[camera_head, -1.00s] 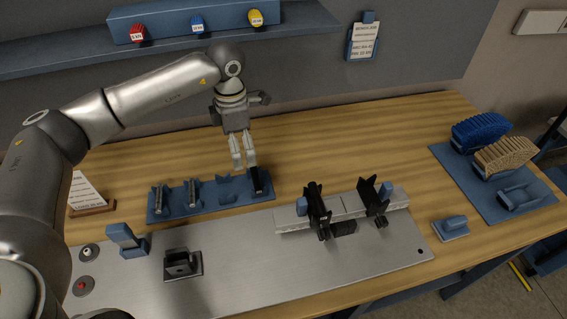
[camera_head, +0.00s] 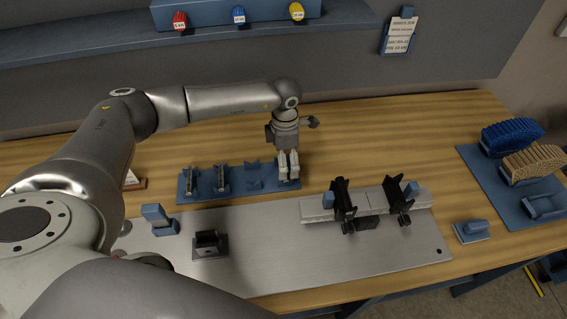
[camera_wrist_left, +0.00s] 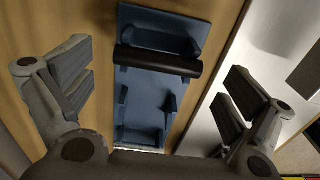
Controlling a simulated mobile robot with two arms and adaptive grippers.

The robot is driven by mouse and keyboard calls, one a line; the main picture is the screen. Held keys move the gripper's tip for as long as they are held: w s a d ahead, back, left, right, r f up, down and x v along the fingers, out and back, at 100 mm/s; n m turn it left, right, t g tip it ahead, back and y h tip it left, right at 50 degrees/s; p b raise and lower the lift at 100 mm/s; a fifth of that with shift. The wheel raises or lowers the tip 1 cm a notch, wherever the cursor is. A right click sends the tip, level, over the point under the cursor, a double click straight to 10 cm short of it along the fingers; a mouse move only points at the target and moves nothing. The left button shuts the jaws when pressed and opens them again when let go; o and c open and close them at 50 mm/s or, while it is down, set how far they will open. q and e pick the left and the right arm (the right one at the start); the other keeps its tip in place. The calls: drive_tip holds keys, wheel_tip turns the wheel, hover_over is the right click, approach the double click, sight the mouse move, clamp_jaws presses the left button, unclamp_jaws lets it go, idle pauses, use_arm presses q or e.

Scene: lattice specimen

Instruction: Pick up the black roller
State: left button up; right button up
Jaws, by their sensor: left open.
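The black roller (camera_wrist_left: 158,62) lies across one end of a blue cradle (camera_wrist_left: 146,90) in the left wrist view. My left gripper (camera_wrist_left: 157,92) is open, with its fingers apart on either side of the cradle and nothing between them. The roller's length runs roughly from one finger side towards the other. In the head view my left gripper (camera_head: 289,176) points down over the right end of the blue rack (camera_head: 206,197) and hides the roller there. My right gripper is not in view.
Two other rollers (camera_head: 190,181) sit in the rack to the left, with an empty cradle (camera_head: 254,176) beside the gripper. A metal plate (camera_head: 265,255) lies in front, carrying a fixture with black uprights (camera_head: 344,203).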

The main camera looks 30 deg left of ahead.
use_arm(q)
drive_tip(key=shift+f, duration=1.35)
drive_tip(key=c, duration=1.1)
drive_tip(key=shift+r, duration=0.1)
drive_tip(key=shift+w+r, duration=0.1)
